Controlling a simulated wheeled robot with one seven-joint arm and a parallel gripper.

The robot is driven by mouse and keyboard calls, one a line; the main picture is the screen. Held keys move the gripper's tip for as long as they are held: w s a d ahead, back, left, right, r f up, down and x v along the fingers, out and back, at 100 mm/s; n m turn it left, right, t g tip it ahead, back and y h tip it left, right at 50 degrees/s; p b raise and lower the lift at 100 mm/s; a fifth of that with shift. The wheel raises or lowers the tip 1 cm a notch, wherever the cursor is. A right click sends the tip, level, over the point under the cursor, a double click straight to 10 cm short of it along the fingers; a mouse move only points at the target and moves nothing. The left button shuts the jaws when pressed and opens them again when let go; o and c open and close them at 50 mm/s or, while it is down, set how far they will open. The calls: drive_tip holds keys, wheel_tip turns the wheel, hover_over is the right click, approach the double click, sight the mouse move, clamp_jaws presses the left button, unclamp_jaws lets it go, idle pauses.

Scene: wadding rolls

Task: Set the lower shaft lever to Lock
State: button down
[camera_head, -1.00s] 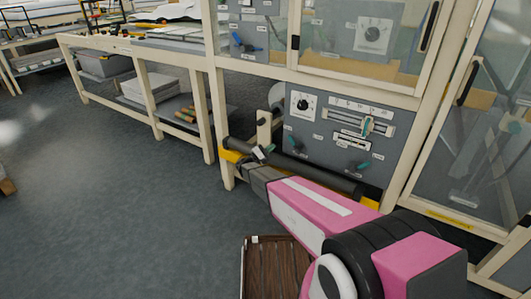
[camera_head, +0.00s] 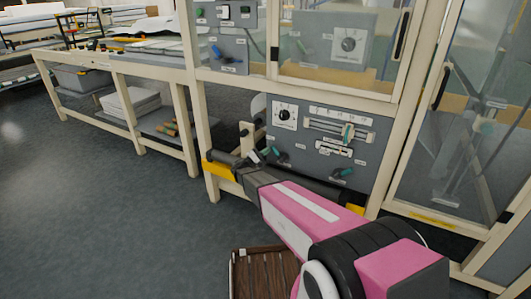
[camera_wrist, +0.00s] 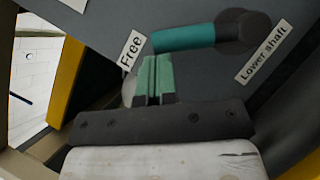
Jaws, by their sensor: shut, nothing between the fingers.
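The lower shaft lever (camera_wrist: 185,38) has a teal handle and a dark round hub in the wrist view. Its handle points left from the hub, its end beside the "Free" label (camera_wrist: 130,50). A "Lower shaft" label (camera_wrist: 263,50) sits below right of the hub. No Lock label is readable. My gripper (camera_wrist: 155,62) is shut and empty, its teal-padded fingertips just below the handle's left end; I cannot tell whether they touch it. In the head view my gripper (camera_head: 255,156) is at the panel's lower left, beside the teal lever (camera_head: 269,151).
The grey control panel (camera_head: 365,135) carries a dial (camera_head: 285,113), a slider (camera_head: 347,132) and another teal lever (camera_head: 343,172) to the right. A dark roller and yellow brackets (camera_head: 217,170) run below it. A brown slatted crate (camera_head: 263,275) stands beneath my arm. Floor at left is clear.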

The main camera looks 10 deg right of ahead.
drive_tip(key=shift+s+d+r+m+g, duration=0.15)
drive_tip(key=shift+r+m+g, duration=0.2)
drive_tip(key=shift+m+g, duration=0.2)
drive_tip(key=s+d+r+m+g+y, duration=0.3)
drive_tip(key=s+d+m+y, duration=0.3)
drive_tip(key=d+m, duration=0.3)
drive_tip(key=shift+s+r+m+y, duration=0.2)
drive_tip(key=shift+m+y, duration=0.6)
drive_tip(key=shift+m, duration=1.25)
drive_tip(key=shift+f, duration=0.1)
